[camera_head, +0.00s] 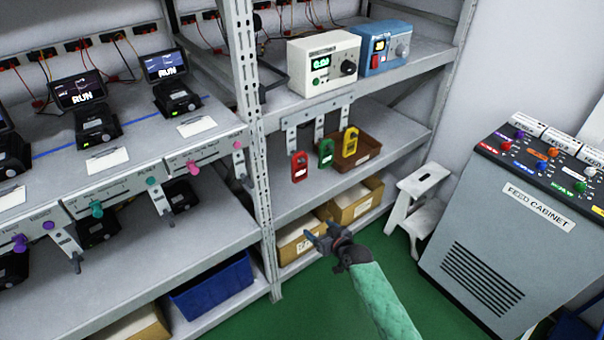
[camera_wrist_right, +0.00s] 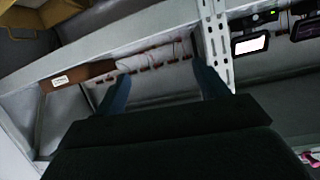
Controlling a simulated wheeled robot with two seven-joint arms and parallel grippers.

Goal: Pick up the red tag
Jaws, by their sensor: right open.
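The red tag (camera_head: 298,167) hangs at the left of a row of three tags, below a metal bracket (camera_head: 318,116) on the middle shelf level of the right rack. A green tag (camera_head: 326,153) and a yellow tag (camera_head: 349,141) hang to its right. My right gripper (camera_head: 321,234) is open and empty, in front of the rack and below the red tag in the head view, apart from it. In the right wrist view the two fingers (camera_wrist_right: 162,88) stand wide apart with nothing between them. I cannot make out the red tag there. My left gripper is not in view.
A brown tray (camera_head: 366,161) sits behind the tags, and cardboard boxes (camera_head: 352,207) stand on the shelf below. A rack upright (camera_head: 262,190) is left of the tags. A white step stool (camera_head: 415,200) and the feed cabinet (camera_head: 500,235) stand to the right.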

